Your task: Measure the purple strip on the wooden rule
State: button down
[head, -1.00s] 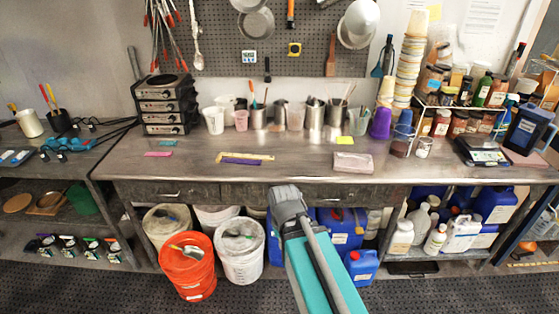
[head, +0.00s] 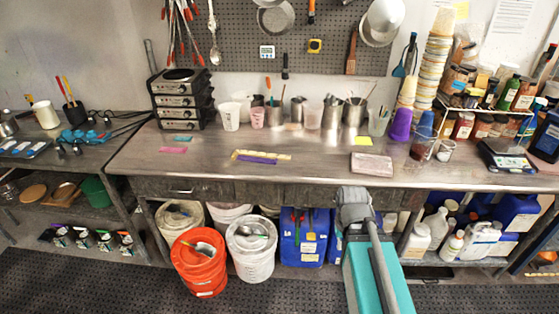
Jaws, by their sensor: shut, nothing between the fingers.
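The purple strip (head: 257,161) lies flat on the metal bench, left of its middle. The wooden rule (head: 270,155) lies just behind it, pale yellow and slightly longer, nearly parallel to it. The two are very close; I cannot tell whether they touch or overlap. The rule's marks are too small to read. My arm, teal and grey, rises from the lower edge of the head view, with a grey joint in front of the bench, right of the strip. My gripper's fingers do not show.
Pink (head: 173,150) and teal (head: 183,139) strips lie to the left. A pinkish block (head: 371,163) lies right of the rule, with a yellow note (head: 363,141) behind it. Cups and metal beakers line the back. The bench around the strip is clear. Buckets stand below.

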aim_at(266, 161)
jog(key=z, duration=0.1)
jog(key=i, duration=1)
jog(key=u, duration=0.05)
